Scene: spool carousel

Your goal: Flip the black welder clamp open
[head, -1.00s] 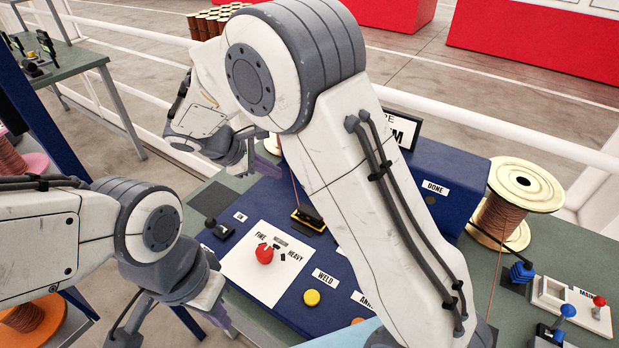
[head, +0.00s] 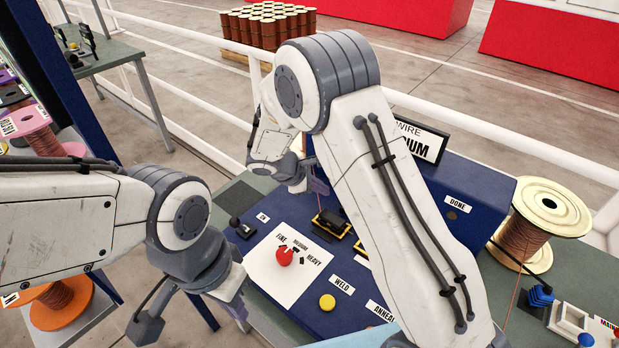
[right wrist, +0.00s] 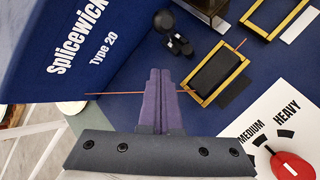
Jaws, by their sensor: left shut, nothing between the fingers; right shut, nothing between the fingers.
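The black welder clamp (head: 330,221) lies flat in its yellow-edged frame on the blue machine top. In the right wrist view the clamp (right wrist: 213,70) is right of my finger tips, with a thin copper wire (right wrist: 110,93) running to it. My right gripper (head: 318,186) is shut and empty, just behind and left of the clamp in the head view. Its purple fingers (right wrist: 160,98) also show in the right wrist view, apart from the clamp. My left gripper (head: 239,312) is shut and empty, over the near left edge of the bench.
A second yellow-edged frame (right wrist: 248,22) sits beyond the clamp. A red dial (head: 284,257) and a yellow weld button (head: 327,302) are in front. A blue "Splicewick" panel (right wrist: 45,75) rises beside my right gripper. A large copper spool (head: 525,240) stands at right.

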